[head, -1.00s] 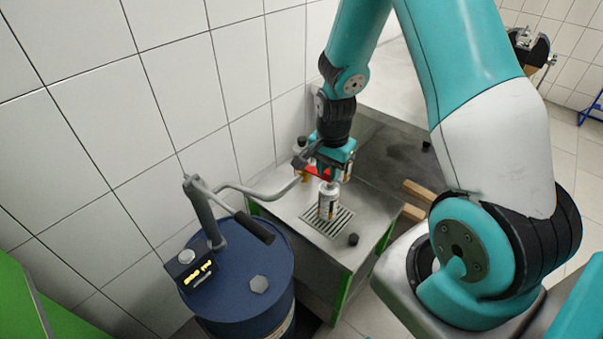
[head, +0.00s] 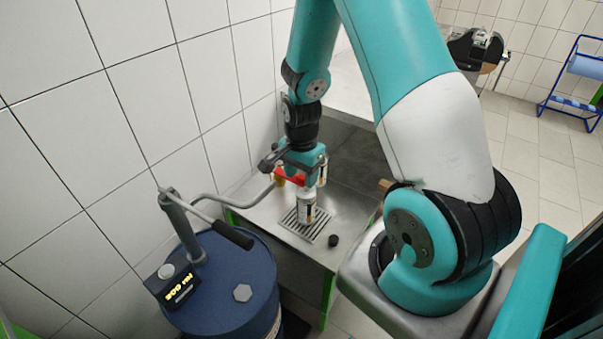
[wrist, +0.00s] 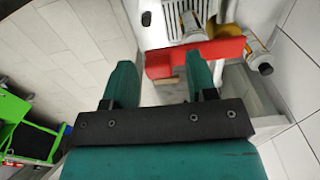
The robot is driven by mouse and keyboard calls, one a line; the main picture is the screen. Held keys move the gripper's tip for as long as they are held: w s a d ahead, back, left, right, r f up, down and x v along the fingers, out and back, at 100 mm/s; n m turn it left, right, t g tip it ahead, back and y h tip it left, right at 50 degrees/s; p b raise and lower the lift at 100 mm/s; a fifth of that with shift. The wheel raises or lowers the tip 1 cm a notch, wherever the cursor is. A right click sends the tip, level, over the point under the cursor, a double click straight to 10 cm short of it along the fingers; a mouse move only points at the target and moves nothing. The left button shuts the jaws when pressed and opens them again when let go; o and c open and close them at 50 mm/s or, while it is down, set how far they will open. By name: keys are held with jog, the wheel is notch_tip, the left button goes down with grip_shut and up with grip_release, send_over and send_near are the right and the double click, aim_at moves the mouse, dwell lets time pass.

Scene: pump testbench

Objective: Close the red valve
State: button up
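The red valve handle (wrist: 218,50) is a flat red bar in the upper right of the wrist view. In the head view it shows as a small red strip (head: 291,178) beside my gripper (head: 304,168), partly hidden by it. My gripper (wrist: 160,63) is open, with its two teal fingers apart and nothing between them. In the wrist view the right fingertip overlaps the red bar, and the left one lies just left of the bar's end. I cannot tell whether a finger touches it. A yellow fitting (wrist: 221,30) shows beyond the bar.
A blue drum (head: 215,285) with a hand pump and display (head: 180,287) stands left of the bench. A tiled wall is close behind.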

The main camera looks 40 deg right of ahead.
aim_at(301, 177)
jog(key=shift+r, duration=0.1)
notch_tip(301, 177, up, 17)
jog(key=b, duration=0.1)
jog(key=shift+b, duration=0.3)
jog(key=shift+a+r, duration=0.1)
dwell(0.5)
jog(key=s+a+r+n+y, duration=0.2)
jog(key=s+a+n, duration=0.6)
jog(key=a+n, duration=0.3)
jog(key=s+a+r+n+y, duration=0.2)
jog(key=s+a+n, duration=0.6)
jog(key=a+n, duration=0.4)
jog(key=shift+a+r, duration=0.45)
jog(key=shift+a, duration=0.55)
